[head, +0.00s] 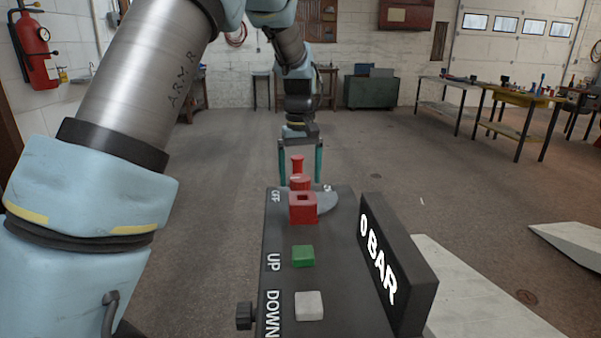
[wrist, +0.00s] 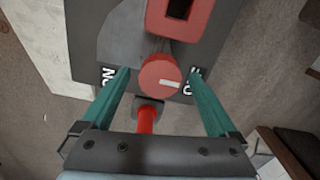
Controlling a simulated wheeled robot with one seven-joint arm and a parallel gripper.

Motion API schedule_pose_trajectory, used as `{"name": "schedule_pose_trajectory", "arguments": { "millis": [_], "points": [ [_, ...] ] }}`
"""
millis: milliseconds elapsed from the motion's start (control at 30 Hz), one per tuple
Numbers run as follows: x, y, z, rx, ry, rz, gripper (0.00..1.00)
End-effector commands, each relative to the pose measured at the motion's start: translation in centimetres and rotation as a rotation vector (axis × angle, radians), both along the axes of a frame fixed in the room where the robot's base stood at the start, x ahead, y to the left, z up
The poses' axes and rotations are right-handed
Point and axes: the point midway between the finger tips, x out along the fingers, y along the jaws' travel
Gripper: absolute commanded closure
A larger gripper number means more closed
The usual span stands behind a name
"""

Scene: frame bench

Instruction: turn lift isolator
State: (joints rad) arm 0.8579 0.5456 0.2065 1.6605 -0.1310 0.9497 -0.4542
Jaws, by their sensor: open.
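The lift isolator is a round red knob (head: 300,183) at the far end of a dark control panel (head: 275,235). In the wrist view the knob (wrist: 158,74) has a white mark pointing right, toward the partly hidden OFF label. The ON label (wrist: 107,76) is on the other side. My gripper (head: 300,176) is open, with its teal fingers pointing down on either side of the knob. In the wrist view the fingertips (wrist: 159,72) flank the knob with a gap on each side.
A red slotted block (head: 303,208) sits just nearer than the knob, and a red post (head: 297,164) just beyond it. A green UP button (head: 303,256), a white DOWN button (head: 309,305) and an upright "0 BAR" display (head: 390,265) are on the panel.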

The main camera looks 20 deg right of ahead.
Motion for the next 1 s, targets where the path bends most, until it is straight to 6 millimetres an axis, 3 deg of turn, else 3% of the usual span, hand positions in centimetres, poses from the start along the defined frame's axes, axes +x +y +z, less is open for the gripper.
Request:
{"name": "schedule_pose_trajectory", "arguments": {
  "millis": [300,1000],
  "points": [
    [0.02,0.0,-0.24,-0.001,-0.001,0.0,0.07],
    [0.02,0.03,-0.21,0.0,-0.001,0.0,0.86]
  ]
}}
